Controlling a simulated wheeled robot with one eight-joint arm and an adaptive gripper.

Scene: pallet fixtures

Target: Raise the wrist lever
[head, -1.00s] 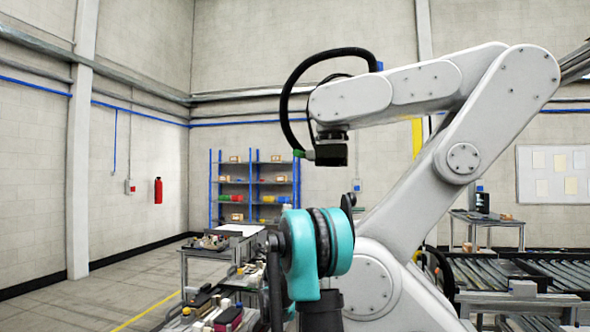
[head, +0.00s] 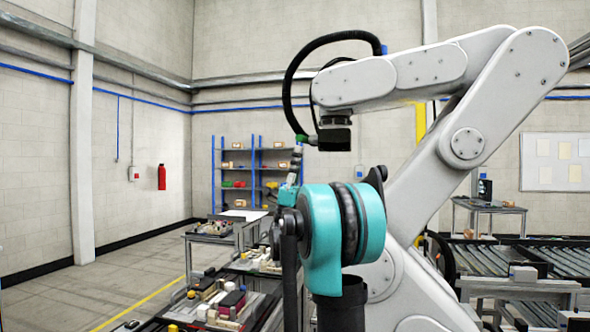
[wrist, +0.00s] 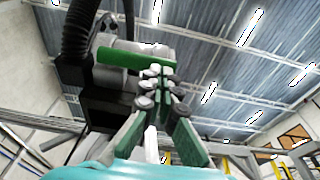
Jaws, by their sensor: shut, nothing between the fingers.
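The wrist lever is a small green bar (head: 302,138) on the left side of the dark block at the end of the big white robot arm. In the wrist view the green bar (wrist: 135,58) looks large and roughly level, beside a black hose and grey cylinder. My gripper (head: 297,151) is just under the lever in the head view, pointing up. In the wrist view my gripper (wrist: 157,70) has its grey-tipped fingers together, empty, by the bar's right part. I cannot tell whether they touch it.
The white robot arm (head: 490,95) fills the right side, with a looped black hose (head: 290,85) above the lever. A bench with loose parts (head: 222,303) stands lower left, shelves (head: 235,172) behind, and rollers (head: 480,262) at right. The left floor is clear.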

